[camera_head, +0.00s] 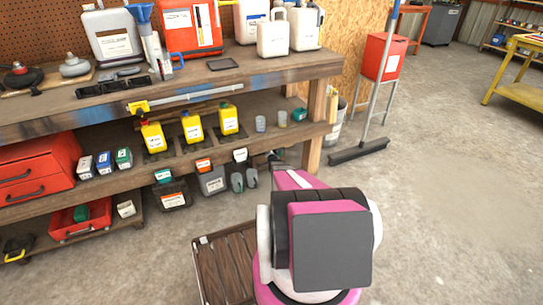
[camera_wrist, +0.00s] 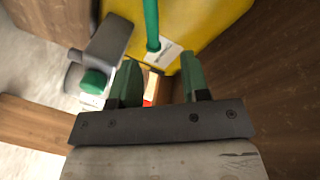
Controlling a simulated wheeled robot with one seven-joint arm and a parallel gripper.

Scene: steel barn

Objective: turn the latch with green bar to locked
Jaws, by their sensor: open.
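In the wrist view, a thin green bar (camera_wrist: 152,22) stands out against a yellow panel (camera_wrist: 205,25). A white label (camera_wrist: 162,54) lies by the bar's lower end. My gripper (camera_wrist: 157,75) is open, its two green-tipped fingers apart, pointing toward the panel. The bar's lower end is just beyond the gap between the fingers, with nothing seen gripped. I cannot read whether the latch is locked. In the head view my arm covers most of the gripper, and I cannot make out the latch there.
A wooden shelf post (camera_head: 316,130) stands close beside my arm. The middle shelf holds yellow jugs (camera_head: 192,130). A grey object (camera_wrist: 108,42) and a green cap (camera_wrist: 93,80) are left of the fingers.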

